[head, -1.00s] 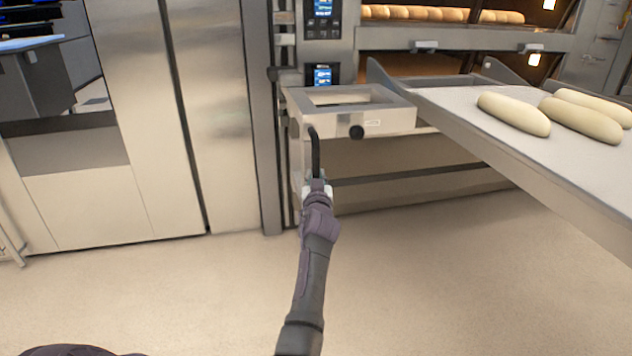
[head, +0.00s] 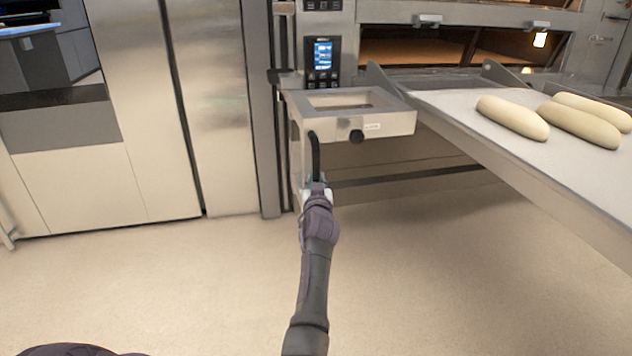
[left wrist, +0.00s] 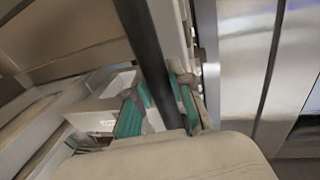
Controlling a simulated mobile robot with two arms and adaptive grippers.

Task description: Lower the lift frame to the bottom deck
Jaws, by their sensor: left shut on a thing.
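The lift frame (head: 386,124) is a pale metal carriage with a dark round knob on its front, in the head view. A black upright handle (head: 316,158) hangs at its left front corner. My left gripper (head: 317,188) is shut on this handle near its lower end. In the left wrist view the handle (left wrist: 146,50) passes between the green-padded fingers of my left gripper (left wrist: 155,108). The loading board (head: 470,118) reaches right from the frame and carries several pale dough loaves (head: 512,117). The bottom deck's opening cannot be made out clearly. My right gripper is not in view.
The deck oven has a lit control panel (head: 322,58) and an open, empty-looking deck (head: 415,50) behind the board. A tall steel cabinet (head: 140,120) stands at left. The floor (head: 420,290) in front is clear.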

